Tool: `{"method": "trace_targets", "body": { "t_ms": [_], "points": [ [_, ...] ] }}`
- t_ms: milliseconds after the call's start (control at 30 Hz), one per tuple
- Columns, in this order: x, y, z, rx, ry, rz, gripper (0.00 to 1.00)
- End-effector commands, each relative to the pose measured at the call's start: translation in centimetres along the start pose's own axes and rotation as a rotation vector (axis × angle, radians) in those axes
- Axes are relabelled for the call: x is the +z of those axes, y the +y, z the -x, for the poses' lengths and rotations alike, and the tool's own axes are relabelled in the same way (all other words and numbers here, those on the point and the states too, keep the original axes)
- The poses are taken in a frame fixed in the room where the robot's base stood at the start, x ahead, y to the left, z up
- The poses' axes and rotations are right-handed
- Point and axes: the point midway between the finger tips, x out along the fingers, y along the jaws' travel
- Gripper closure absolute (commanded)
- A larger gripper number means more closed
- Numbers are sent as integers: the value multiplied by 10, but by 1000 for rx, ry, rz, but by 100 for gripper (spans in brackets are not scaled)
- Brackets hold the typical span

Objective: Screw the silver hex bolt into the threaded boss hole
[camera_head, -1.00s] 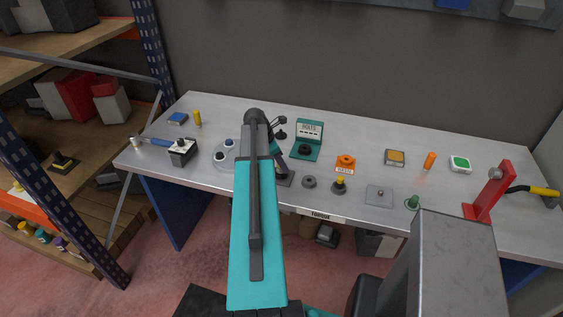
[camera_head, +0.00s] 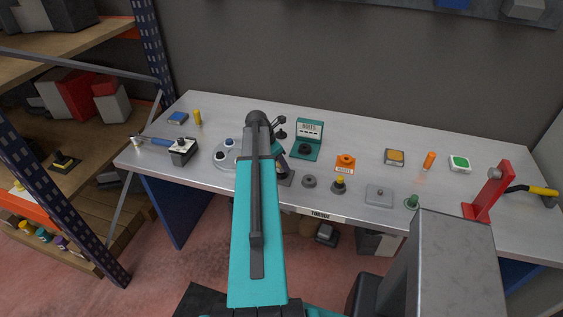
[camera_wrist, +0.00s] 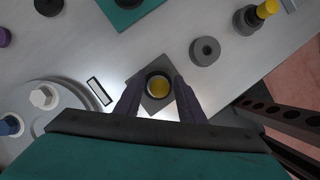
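A silver hex bolt (camera_wrist: 43,97) stands head up on a round grey tray (camera_wrist: 68,92) at the left of the wrist view. The tray (camera_head: 219,163) also shows in the head view, left of my arm, with small bolts on it. The ring sits on a square grey plate (camera_wrist: 153,107). I cannot tell if the fingers touch the ring, or if this is the threaded boss. My arm hides part of this area in the head view.
A teal box (camera_head: 306,140) is behind. A blue-handled tool in a dark block (camera_head: 183,152) lies left, a red stand (camera_head: 489,192) right. The table's front edge is close.

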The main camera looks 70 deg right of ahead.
Motion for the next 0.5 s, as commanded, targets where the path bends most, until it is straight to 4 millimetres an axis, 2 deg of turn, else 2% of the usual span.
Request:
{"method": "trace_targets", "body": {
  "t_ms": [233, 500],
  "points": [
    [0, -1, 0, 43, -1, 103, 64],
    [0, 0, 0, 50, 0, 122, 64]
  ]
}}
